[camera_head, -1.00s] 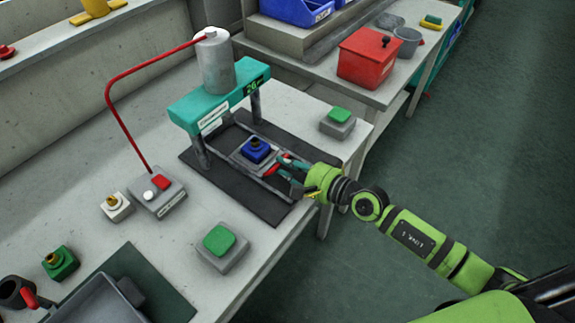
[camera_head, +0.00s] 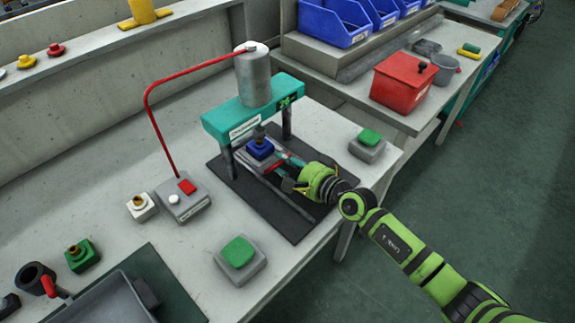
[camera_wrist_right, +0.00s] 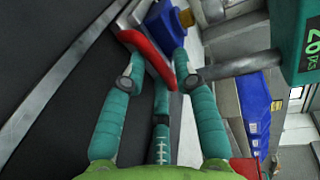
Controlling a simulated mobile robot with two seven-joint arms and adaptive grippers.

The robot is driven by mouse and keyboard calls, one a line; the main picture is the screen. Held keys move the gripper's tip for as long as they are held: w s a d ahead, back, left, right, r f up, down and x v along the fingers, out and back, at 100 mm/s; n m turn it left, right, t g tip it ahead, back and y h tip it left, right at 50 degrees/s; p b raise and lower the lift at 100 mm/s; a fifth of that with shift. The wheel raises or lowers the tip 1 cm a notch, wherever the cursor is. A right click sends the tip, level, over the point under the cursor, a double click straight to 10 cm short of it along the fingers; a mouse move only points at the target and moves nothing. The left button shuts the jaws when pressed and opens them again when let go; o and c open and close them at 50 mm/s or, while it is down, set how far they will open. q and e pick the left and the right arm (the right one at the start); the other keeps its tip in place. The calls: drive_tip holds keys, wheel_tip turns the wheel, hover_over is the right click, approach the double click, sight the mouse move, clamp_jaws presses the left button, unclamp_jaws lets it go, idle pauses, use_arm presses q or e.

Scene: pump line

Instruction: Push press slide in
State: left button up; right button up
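The press slide (camera_head: 246,158) is a grey plate on rails, bearing a blue block (camera_head: 260,149) with a dark top. The block sits beneath the ram of the teal press (camera_head: 225,122), between its posts, and shows in the wrist view (camera_wrist_right: 161,22). The slide's red handle (camera_wrist_right: 148,58) faces the table's front. My right gripper (camera_head: 279,168) is at this handle, its teal fingers (camera_wrist_right: 157,62) drawn in around it. Exact finger contact is partly hidden. My left gripper is out of view.
A control box with red and white buttons (camera_head: 183,198) stands left of the press. Green-topped pads (camera_head: 238,253) (camera_head: 369,142) stand on either side. The dark rail base (camera_head: 285,222) is bare toward the front edge. A red box (camera_head: 402,83) is on the back table.

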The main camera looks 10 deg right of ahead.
drive_tip(key=v, duration=1)
drive_tip(key=shift+s+d, duration=0.2)
drive_tip(key=shift+s, duration=0.1)
drive_tip(key=shift+s+d+r, duration=0.2)
drive_tip(key=shift+s+d, duration=0.15)
drive_tip(key=shift+s, duration=0.1)
